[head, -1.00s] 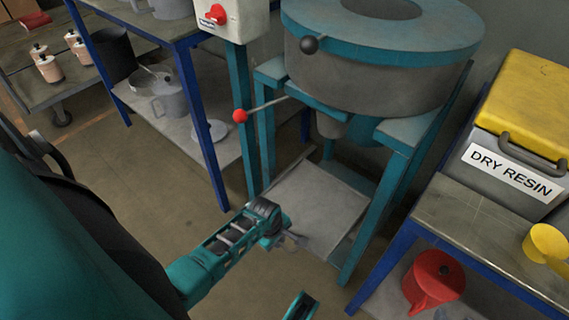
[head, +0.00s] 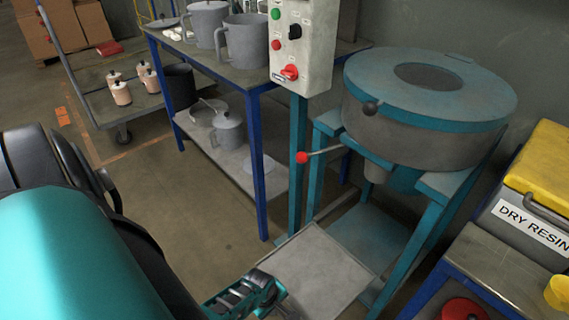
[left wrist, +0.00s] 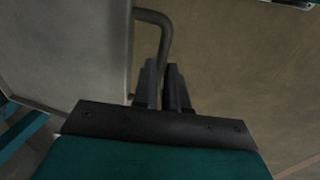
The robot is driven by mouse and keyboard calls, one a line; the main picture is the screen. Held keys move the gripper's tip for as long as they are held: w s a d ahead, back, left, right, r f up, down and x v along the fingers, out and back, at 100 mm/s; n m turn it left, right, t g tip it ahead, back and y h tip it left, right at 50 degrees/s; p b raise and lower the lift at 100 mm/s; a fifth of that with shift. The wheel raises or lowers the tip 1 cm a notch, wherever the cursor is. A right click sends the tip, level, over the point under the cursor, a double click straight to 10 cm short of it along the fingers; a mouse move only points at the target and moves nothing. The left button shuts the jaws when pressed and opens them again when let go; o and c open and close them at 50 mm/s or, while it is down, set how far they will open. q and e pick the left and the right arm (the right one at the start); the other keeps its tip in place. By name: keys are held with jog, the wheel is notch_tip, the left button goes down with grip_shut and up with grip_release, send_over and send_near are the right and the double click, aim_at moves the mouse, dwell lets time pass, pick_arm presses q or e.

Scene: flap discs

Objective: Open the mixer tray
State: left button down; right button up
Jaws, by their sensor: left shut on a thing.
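The mixer tray (head: 316,268) is a flat grey plate low under the teal and grey mixer (head: 425,105). It sticks out in front of the mixer legs, and a teal base plate (head: 368,237) shows behind it. My left gripper (head: 274,290) is at the tray's near edge. In the left wrist view the tray (left wrist: 65,45) fills the left side. There the left gripper's fingers (left wrist: 166,88) are shut on the tray's dark bent handle (left wrist: 155,18). The handle is hard to see in the head view. My right gripper is out of the head view.
A control box (head: 303,45) on a teal post and a red-knobbed lever (head: 302,157) stand left of the mixer. A blue-legged bench (head: 258,85) with grey jugs is behind. A resin bin (head: 540,190) is at right. Floor left of the tray is clear.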

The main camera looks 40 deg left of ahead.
pick_arm(q)
jog(key=s+p, duration=0.1)
jog(key=s, duration=0.2)
jog(key=shift+s+a, duration=0.1)
jog(key=shift+s, duration=0.05)
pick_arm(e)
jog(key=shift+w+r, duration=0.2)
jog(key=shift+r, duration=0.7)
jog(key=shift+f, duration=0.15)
pick_arm(q)
jog(key=c, duration=1.2)
grip_release()
jog(key=shift+o, duration=0.2)
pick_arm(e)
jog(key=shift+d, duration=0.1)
pick_arm(q)
notch_tip(320, 180, up, 13)
jog(key=s+p, duration=0.2)
jog(key=p, duration=0.5)
jog(key=shift+s+f, duration=0.15)
jog(key=shift+s, duration=0.05)
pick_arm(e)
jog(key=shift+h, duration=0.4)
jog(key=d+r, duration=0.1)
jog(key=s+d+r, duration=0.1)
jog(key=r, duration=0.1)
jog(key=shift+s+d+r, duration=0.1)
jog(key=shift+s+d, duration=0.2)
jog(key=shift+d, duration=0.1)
